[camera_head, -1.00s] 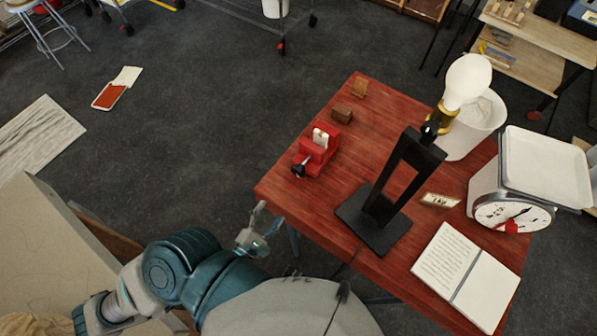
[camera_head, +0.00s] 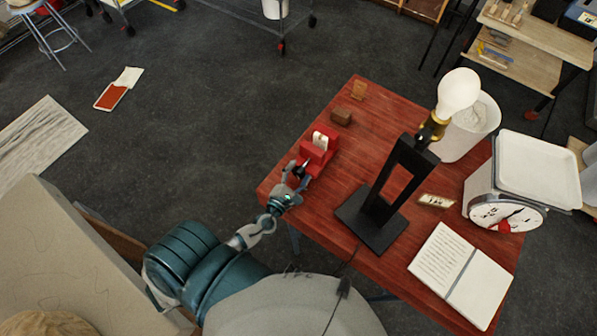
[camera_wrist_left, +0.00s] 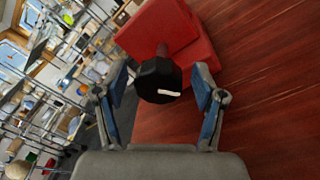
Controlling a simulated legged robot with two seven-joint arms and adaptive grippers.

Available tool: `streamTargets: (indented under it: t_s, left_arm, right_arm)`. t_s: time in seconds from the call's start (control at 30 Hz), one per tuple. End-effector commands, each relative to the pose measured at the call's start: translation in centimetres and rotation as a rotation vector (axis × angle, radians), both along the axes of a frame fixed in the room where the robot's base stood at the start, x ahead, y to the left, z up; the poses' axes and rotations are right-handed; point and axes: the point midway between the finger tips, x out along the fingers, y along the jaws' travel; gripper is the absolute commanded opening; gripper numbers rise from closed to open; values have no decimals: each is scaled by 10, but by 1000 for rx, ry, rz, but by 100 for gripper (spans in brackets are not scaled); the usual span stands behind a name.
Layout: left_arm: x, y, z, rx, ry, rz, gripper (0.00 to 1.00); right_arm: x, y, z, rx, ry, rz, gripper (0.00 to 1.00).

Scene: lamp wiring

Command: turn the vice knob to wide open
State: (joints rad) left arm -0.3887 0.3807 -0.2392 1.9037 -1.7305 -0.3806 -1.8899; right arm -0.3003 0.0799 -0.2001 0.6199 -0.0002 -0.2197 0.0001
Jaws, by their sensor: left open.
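The red vice (camera_head: 318,150) sits near the left edge of the red wooden table. In the left wrist view the vice body (camera_wrist_left: 165,28) shows at the top, with its black knob (camera_wrist_left: 159,80) toward me. The knob bears a white mark lying roughly level. My left gripper (camera_head: 293,172) is at the knob in the head view. In the left wrist view its open fingers (camera_wrist_left: 161,90) stand on either side of the knob, with a gap on both sides. The knob is mostly hidden by the gripper in the head view. My right gripper is not in view.
On the red table (camera_head: 345,190), a black lamp (camera_head: 385,205) with a bulb stands right of the vice. A white bin (camera_head: 470,128), a scale (camera_head: 505,195) and an open book (camera_head: 460,275) are further right.

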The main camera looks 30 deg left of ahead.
Motion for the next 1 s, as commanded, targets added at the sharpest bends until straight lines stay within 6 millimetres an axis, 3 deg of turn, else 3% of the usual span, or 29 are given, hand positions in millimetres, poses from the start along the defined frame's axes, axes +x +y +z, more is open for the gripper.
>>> streamTargets:
  t_s: [0.23,0.47,0.77,1.0]
  left_arm:
    - [0,0,0,-1,0,0,67]
    - [0,0,0,-1,1,-1,10]
    - [0,0,0,-25,3,-1,9]
    - [0,0,0,-140,12,-1,9]
  right_arm:
    - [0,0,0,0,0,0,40]
    - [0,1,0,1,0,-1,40]
    - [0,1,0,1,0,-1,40]
    - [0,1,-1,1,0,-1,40]
